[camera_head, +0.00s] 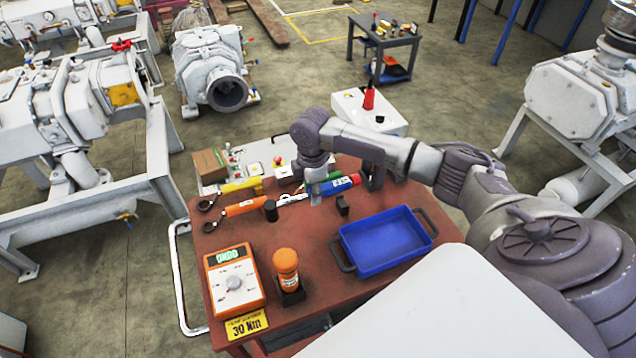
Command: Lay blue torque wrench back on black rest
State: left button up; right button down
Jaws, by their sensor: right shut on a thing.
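The blue torque wrench (338,186) has a blue handle with a red end and a silver shaft pointing left. It is above or at the back part of the red-brown table. My right gripper (315,197) points down and is shut on the wrench near the front of its handle. A black rest piece (342,205) stands just in front of the handle, and another black piece (270,211) stands to the left near the wrench's head. I cannot tell whether the wrench touches either one. My left gripper is not in view.
An orange wrench (243,207) and a yellow wrench (240,186) lie at the left. A blue tray (385,242) is at the right. An orange digital tester (233,282) and an orange bottle (286,264) stand in front. The table's middle (310,235) is clear.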

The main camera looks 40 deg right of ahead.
jog(key=shift+r, duration=0.1)
jog(key=shift+p, duration=0.5)
jog(key=shift+f+b, duration=1)
jog(key=shift+f, duration=1.65)
jog(key=shift+p, duration=0.7)
jog(key=shift+f, duration=0.15)
